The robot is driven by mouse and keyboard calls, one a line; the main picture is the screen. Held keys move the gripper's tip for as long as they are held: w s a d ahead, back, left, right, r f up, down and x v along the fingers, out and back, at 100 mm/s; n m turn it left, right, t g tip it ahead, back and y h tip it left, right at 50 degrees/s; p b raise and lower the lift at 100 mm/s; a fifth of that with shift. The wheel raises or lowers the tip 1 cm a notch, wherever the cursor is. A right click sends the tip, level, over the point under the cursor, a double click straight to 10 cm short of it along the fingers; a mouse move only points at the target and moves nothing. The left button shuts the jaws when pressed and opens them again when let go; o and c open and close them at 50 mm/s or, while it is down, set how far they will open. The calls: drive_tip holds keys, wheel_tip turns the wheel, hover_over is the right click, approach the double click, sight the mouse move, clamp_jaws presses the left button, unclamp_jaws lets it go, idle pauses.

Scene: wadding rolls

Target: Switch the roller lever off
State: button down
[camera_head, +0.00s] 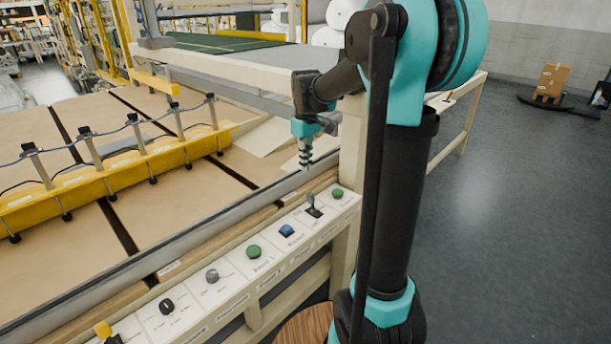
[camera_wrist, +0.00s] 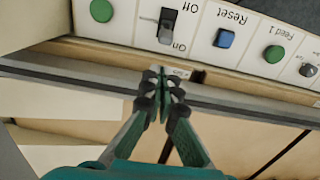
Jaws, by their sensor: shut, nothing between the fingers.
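The roller lever (camera_head: 312,204) is a small dark lever with a grey handle on the pale control panel (camera_head: 232,291). In the wrist view the lever (camera_wrist: 168,20) stands between the upside-down words "Off" above and "On" below. My gripper (camera_head: 305,166) is shut and empty, hanging above the machine edge just behind the panel. In the wrist view the closed fingertips of my gripper (camera_wrist: 161,76) are below the lever in the picture, apart from it.
Beside the lever are a green button (camera_head: 338,193) and a blue Reset button (camera_head: 287,230). Further along are a green Feed 1 button (camera_head: 254,251) and several knobs. A grey metal rail (camera_head: 200,236) runs behind the panel. A yellow bar (camera_head: 120,176) crosses the brown bed.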

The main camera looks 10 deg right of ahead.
sight(312, 193)
wheel_tip(312, 193, down, 9)
drive_tip(key=shift+f, duration=0.1)
idle(0.3)
drive_tip(key=shift+s, duration=0.1)
drive_tip(key=shift+s+d+t, duration=0.15)
drive_tip(key=shift+t, duration=0.15)
drive_tip(key=shift+s+d+r+y, duration=0.1)
drive_tip(key=shift+r+y, duration=0.1)
drive_tip(key=shift+y, duration=0.1)
drive_tip(key=shift+s+d+r+t+y, duration=0.25)
drive_tip(key=shift+s+d+t+y, duration=0.5)
drive_tip(key=shift+t, duration=0.45)
drive_tip(key=s+t+y, duration=0.1)
drive_tip(key=s+d+t+y, duration=0.1)
drive_tip(key=shift+d+t, duration=0.1)
drive_tip(key=shift+t, duration=0.2)
drive_tip(key=shift+s+d, duration=0.1)
drive_tip(key=shift+s, duration=0.1)
drive_tip(key=shift+s+d, duration=0.1)
drive_tip(key=shift+s, duration=0.15)
